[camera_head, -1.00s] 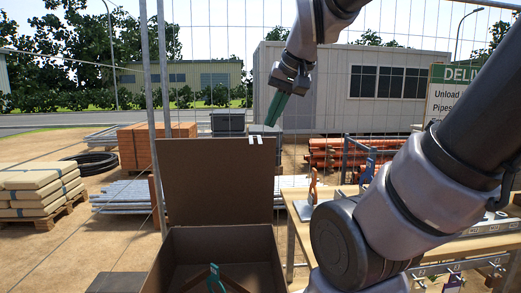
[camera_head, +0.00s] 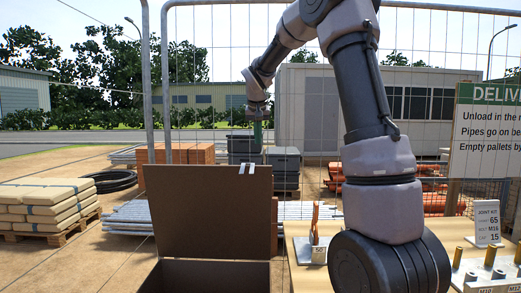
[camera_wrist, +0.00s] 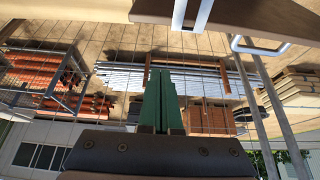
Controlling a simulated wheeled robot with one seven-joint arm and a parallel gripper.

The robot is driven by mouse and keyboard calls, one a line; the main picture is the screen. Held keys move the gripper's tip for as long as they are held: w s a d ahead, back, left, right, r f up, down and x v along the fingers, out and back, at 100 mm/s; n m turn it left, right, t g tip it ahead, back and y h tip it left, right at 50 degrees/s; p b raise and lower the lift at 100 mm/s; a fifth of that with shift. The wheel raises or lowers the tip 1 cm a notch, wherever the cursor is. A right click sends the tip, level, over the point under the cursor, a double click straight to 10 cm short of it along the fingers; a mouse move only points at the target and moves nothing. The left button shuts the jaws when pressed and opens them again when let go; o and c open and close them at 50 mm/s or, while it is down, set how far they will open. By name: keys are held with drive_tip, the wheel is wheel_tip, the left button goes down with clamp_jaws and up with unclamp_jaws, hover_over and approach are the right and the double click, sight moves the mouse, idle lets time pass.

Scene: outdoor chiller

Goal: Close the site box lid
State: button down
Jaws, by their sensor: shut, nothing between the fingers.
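The site box (camera_head: 215,275) is at the bottom of the head view, dark brown, with only its upper part in frame. Its brown lid (camera_head: 205,210) stands up, open, at the back of the box. A small pale fitting (camera_head: 246,168) sits on the lid's top edge. My gripper (camera_head: 258,138) is above the lid's top right corner, apart from it, with green fingers pointing down. In the wrist view my gripper (camera_wrist: 160,85) is shut and empty. A brown edge, probably the lid (camera_wrist: 215,14), crosses the top there.
A wooden table (camera_head: 305,270) with fittings stands right of the box. A wire fence (camera_head: 350,100) runs behind. Bagged pallets (camera_head: 45,205) are at left; metal pipes (camera_head: 130,217) and bricks (camera_head: 185,154) lie behind the lid.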

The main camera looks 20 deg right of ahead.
wheel_tip(320, 180, down, 8)
drive_tip(key=shift+w+f, duration=0.1)
drive_tip(key=shift+f, duration=0.15)
idle(0.4)
drive_tip(key=shift+f, duration=0.1)
